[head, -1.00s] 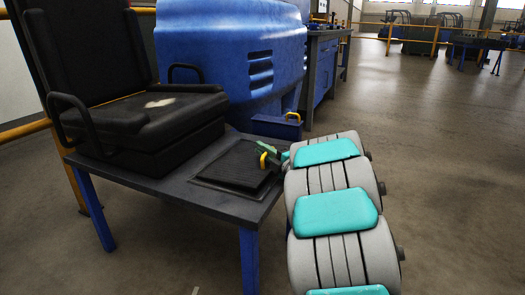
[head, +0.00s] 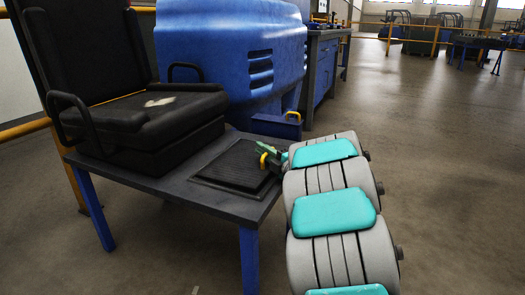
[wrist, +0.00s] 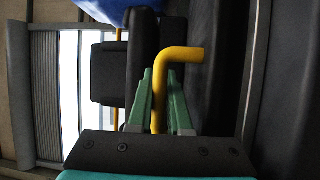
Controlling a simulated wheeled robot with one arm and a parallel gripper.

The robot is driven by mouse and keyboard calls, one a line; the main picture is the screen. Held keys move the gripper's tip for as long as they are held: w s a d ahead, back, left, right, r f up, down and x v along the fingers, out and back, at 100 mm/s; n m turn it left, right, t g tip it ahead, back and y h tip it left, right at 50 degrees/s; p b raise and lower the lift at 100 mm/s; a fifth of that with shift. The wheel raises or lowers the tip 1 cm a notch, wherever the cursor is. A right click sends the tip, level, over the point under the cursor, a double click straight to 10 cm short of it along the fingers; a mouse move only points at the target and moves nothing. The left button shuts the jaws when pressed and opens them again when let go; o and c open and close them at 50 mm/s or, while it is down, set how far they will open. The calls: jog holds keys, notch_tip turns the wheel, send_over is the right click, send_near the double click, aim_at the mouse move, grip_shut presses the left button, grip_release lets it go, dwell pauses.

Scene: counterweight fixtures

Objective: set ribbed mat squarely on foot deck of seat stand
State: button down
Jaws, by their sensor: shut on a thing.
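The ribbed mat (head: 232,164) is a flat black square with a ridged top and a yellow handle (head: 264,161) at its right edge. It lies over the grey foot deck (head: 207,202) of the seat stand, roughly in line with the deck's edges. A thin dark border shows around its near side. I cannot tell whether it rests fully flat. My gripper (head: 270,151), with green fingers, is shut on the yellow handle from the right. In the wrist view the handle (wrist: 160,85) stands between both green fingers. My arm hides part of the deck's right edge.
The black seat (head: 150,118) with armrests stands on the stand's left part. A blue box (head: 277,126) with a yellow handle stands behind the deck. Open floor (head: 450,180) lies to the right.

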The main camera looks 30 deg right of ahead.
jog(key=shift+f, duration=0.25)
jog(key=c, duration=0.8)
grip_release()
jog(key=shift+o, duration=0.2)
jog(key=shift+s, duration=0.1)
jog(key=v, duration=0.7)
jog(key=shift+s+p, duration=0.35)
jog(key=shift+w+r, duration=0.1)
